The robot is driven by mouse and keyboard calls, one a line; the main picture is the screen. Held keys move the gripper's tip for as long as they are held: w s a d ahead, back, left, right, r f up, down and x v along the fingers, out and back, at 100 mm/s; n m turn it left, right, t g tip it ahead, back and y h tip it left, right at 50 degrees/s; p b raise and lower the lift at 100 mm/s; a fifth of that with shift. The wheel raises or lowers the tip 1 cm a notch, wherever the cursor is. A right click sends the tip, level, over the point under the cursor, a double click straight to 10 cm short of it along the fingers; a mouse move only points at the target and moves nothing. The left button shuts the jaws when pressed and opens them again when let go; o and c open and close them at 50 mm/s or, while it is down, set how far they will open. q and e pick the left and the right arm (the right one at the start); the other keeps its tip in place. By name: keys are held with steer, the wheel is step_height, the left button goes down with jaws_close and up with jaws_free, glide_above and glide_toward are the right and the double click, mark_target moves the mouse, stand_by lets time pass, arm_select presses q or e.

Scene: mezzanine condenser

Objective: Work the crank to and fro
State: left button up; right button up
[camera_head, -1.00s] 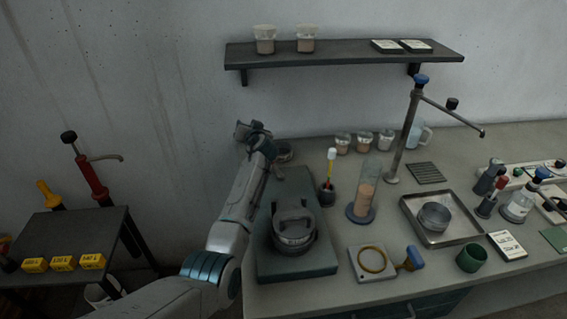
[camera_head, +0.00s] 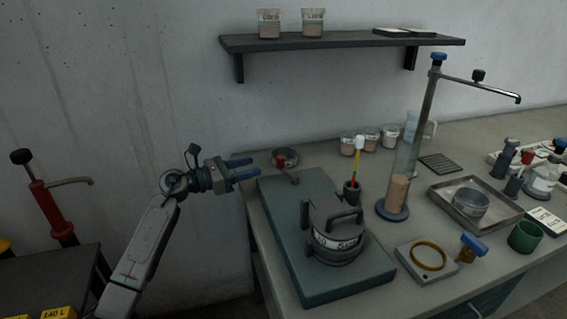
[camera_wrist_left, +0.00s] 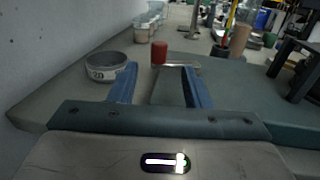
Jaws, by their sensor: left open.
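The crank has a red knob (camera_head: 281,160) on a thin metal arm, at the far left end of a teal base plate (camera_head: 285,225) on the bench. In the left wrist view the red knob (camera_wrist_left: 159,52) stands upright, with its arm running to the right. My left gripper (camera_head: 249,167) is open and empty, left of the knob and apart from it, its blue fingers pointing right. In the left wrist view the knob lies beyond the fingertips, between the two fingers in the picture. My right gripper is not in view.
A round grey dish (camera_wrist_left: 106,67) sits close beside the knob. A lidded drum with a handle (camera_head: 336,232) stands on the plate's near end. A wall shelf (camera_head: 340,42) hangs above.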

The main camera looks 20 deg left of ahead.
mark_target(280, 156)
arm_select(q)
steer(key=p+x, duration=0.2)
steer(key=x, duration=0.7)
steer(key=shift+r, duration=0.1)
steer(key=shift+w+d, duration=0.4)
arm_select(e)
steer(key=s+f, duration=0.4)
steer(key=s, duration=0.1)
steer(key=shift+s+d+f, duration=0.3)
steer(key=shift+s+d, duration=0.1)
arm_select(q)
jaws_close()
